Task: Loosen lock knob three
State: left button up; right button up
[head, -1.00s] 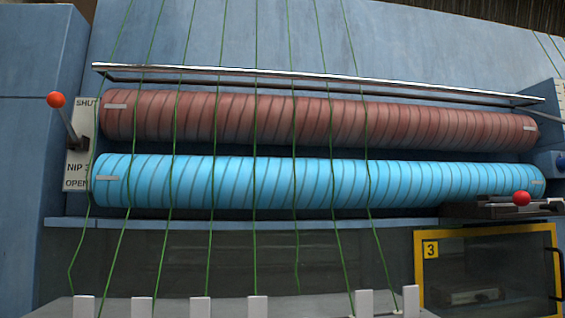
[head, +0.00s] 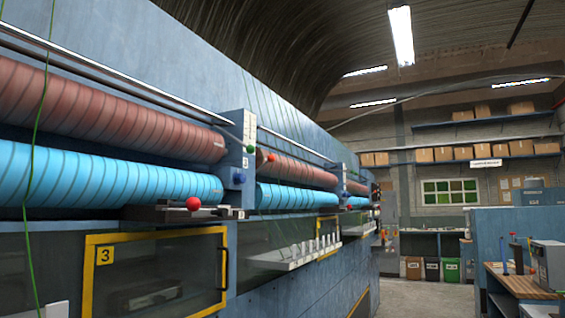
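No knob in the head view carries a readable "lock knob three" label. A red ball knob (head: 193,204) sits on a dark bracket at the right end of the near rollers, above the yellow-framed window marked 3 (head: 105,256). A blue knob (head: 239,178) is on the blue post (head: 237,150) just to the right of the roller ends. I cannot tell which of these is lock knob three. Neither of my grippers is in view.
A brown ribbed roller (head: 110,105) lies above a light-blue one (head: 100,178) along the blue machine. More roller stations recede to the right. An open grey floor (head: 425,295) lies between the machine and a workbench (head: 515,280) at the right.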

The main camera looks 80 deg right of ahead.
aim_at(238, 178)
jog(key=z, duration=2.4)
